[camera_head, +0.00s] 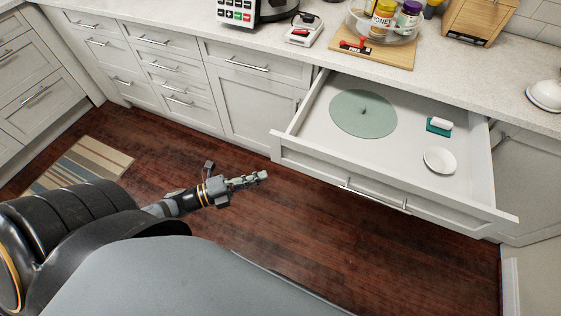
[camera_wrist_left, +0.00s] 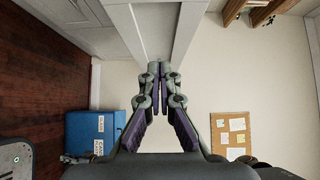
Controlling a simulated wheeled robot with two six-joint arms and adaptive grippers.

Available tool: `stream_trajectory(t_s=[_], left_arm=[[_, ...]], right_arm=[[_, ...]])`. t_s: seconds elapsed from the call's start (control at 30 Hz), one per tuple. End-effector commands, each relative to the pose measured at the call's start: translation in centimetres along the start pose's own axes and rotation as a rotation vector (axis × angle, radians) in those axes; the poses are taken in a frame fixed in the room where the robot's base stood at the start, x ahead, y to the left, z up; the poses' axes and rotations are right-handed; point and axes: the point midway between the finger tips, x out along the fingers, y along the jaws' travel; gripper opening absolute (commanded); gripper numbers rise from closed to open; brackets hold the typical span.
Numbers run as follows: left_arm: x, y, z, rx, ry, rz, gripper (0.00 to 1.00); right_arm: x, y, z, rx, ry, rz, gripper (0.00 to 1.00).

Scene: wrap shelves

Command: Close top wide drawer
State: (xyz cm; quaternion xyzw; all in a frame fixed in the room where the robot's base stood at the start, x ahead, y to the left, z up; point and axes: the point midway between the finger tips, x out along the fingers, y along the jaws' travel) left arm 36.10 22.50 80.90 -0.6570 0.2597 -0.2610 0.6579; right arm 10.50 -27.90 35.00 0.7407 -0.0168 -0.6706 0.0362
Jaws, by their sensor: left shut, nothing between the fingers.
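The top wide drawer (camera_head: 300,160) is pulled out of the white cabinet in the head view, its bar handle (camera_head: 375,198) on the front panel. Inside lie a green round lid (camera_head: 363,114), a white dish (camera_head: 439,160) and a green and white item (camera_head: 439,125). My left gripper (camera_head: 262,177) is shut and empty, over the floor to the left of the drawer front and apart from it in this view. In the left wrist view the shut fingers (camera_wrist_left: 158,70) point toward a white panel edge.
The countertop (camera_head: 440,90) above holds a wooden board (camera_head: 372,50) with jars, a small scale (camera_head: 304,28) and a white bowl (camera_head: 545,95). Other drawers and doors at left look shut. A striped rug (camera_head: 85,163) lies on the wood floor, which is otherwise clear.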

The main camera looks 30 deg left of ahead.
Motion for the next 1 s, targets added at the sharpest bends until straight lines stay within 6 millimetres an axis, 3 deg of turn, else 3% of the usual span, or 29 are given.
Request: stream_trajectory(t_s=[0.03,0.13,0.27,0.4,1.0], left_arm=[[1.2,0.5,0.1,0.003,-0.002,-0.008,0.00],[3.4,0.5,0.1,0.003,-0.004,-0.007,0.00],[6.0,0.3,0.2,0.002,-0.006,-0.006,0.00],[7.4,0.1,2.0,0.002,-0.005,-0.003,0.00],[8.4,0.1,3.0,-0.001,-0.003,0.001,0.00]], right_arm=[[1.2,-0.1,0.1,0.000,0.000,0.000,0.15],[2.4,-0.2,0.2,0.000,0.000,0.000,0.15],[3.3,-0.2,0.3,0.000,0.001,0.000,0.15],[3.3,-0.3,0.2,0.000,0.001,0.000,0.15],[3.4,-0.3,0.2,0.000,0.002,0.000,0.15]])
